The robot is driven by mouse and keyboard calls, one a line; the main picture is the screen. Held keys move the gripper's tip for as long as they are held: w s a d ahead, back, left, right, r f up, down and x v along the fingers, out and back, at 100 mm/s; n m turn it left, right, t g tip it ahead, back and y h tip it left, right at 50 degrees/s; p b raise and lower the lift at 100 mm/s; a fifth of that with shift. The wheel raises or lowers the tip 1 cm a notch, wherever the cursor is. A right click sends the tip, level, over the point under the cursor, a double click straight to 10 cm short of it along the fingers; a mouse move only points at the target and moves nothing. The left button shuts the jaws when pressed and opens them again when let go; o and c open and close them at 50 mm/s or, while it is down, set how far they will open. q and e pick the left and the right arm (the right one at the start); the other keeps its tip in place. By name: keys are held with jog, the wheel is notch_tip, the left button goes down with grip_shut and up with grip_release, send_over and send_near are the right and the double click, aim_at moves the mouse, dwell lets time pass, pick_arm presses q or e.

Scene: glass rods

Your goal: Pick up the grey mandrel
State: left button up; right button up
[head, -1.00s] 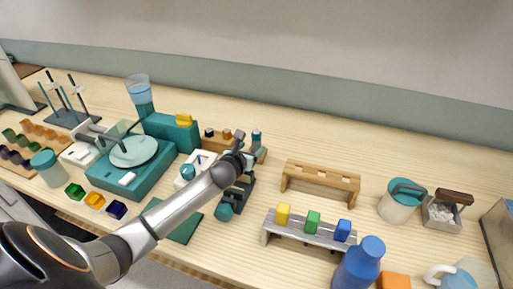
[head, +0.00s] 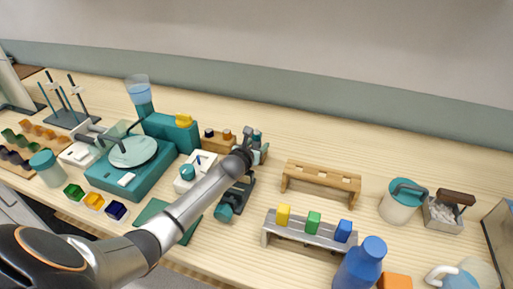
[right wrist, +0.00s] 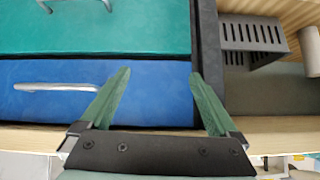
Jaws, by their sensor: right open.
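I cannot pick out the grey mandrel with certainty. Thin upright rods stand on a dark grey stand (head: 72,118) at the far left of the bench in the head view. My left gripper (head: 257,140) is over the middle of the bench, at the right end of a small wooden rack (head: 214,146). The gripper and arm partly hide that end, and the jaws are too small to read. My right gripper (right wrist: 159,78) is open and empty, with green fingers apart in front of a blue drawer front (right wrist: 150,105).
A teal burner-like machine (head: 130,170) stands left of my left arm. An empty wooden rack (head: 320,180), a grey rack with coloured blocks (head: 305,232) and a blue bottle (head: 361,265) stand to the right. Clear bench lies behind the wooden rack.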

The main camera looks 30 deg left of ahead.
aim_at(254, 138)
pick_arm(q)
grip_shut()
dwell(0.5)
jog(key=shift+r, duration=0.5)
notch_tip(254, 138, up, 2)
jog(key=shift+a+r, duration=0.1)
jog(key=shift+r, duration=0.1)
jog(key=s+d+r+p, duration=0.1)
jog(key=s+d+r, duration=0.7)
jog(key=d, duration=0.3)
jog(key=shift+d+r, duration=0.4)
jog(key=shift+r, duration=0.45)
